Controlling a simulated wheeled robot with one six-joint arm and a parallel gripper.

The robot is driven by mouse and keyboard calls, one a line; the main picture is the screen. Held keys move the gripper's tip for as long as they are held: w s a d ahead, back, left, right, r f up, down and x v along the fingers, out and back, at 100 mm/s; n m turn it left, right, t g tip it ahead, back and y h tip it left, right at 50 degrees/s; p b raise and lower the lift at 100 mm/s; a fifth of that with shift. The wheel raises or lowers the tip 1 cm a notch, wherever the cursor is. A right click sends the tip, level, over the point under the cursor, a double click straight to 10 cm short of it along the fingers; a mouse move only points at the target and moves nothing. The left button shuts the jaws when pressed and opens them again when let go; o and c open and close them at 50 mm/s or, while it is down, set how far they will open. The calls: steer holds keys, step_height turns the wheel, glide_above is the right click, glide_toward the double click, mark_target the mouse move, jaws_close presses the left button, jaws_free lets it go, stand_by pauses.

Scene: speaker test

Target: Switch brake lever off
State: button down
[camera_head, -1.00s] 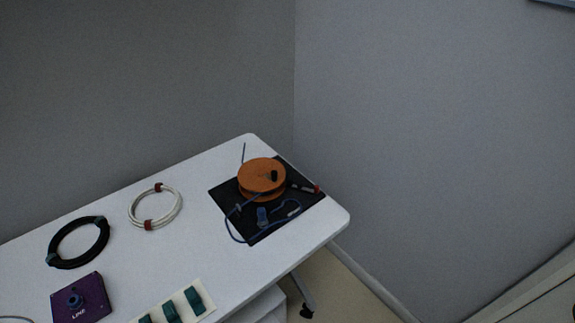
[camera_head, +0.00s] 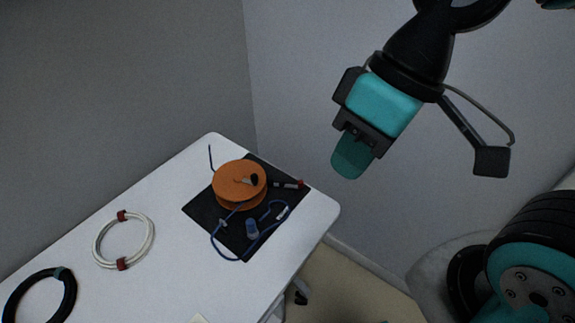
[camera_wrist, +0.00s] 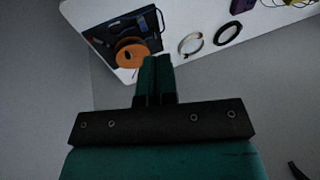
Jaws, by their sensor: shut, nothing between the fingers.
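The orange spool (camera_head: 230,195) with a black knob on top sits on the black base board (camera_head: 205,213) at the right end of the table. A blue cable (camera_head: 217,247) loops over the board. My gripper (camera_head: 349,160) is shut and empty, in the air to the right of the board and apart from it. In the wrist view, its teal fingers (camera_wrist: 156,63) are together, with the spool (camera_wrist: 131,53) beyond them.
A white cable coil with red ties (camera_head: 98,245) and a black coil (camera_head: 70,292) lie on the white table (camera_head: 165,272) to the left. Grey walls stand behind and to the right. The table between the coils and the board is clear.

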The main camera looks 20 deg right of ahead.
steer(key=w+d+f+m+g+b, duration=0.1)
steer(key=w+f+m, duration=0.25)
steer(key=w, duration=0.55)
steer(key=w+d+f+m, duration=0.2)
steer(key=w+m, duration=0.3)
steer(key=w, duration=0.3)
steer(key=w+d+f+m+g, duration=0.1)
steer(key=w+d+f+m, duration=0.2)
steer(key=w+f, duration=0.3)
steer(key=w+d+f+m+g+h+b, duration=0.1)
steer(key=w+d+f+m, duration=0.3)
steer(key=f, duration=0.5)
steer(key=w+m, duration=0.1)
steer(key=w, duration=0.1)
steer(key=shift+w+d, duration=0.3)
steer(key=shift+f, duration=0.1)
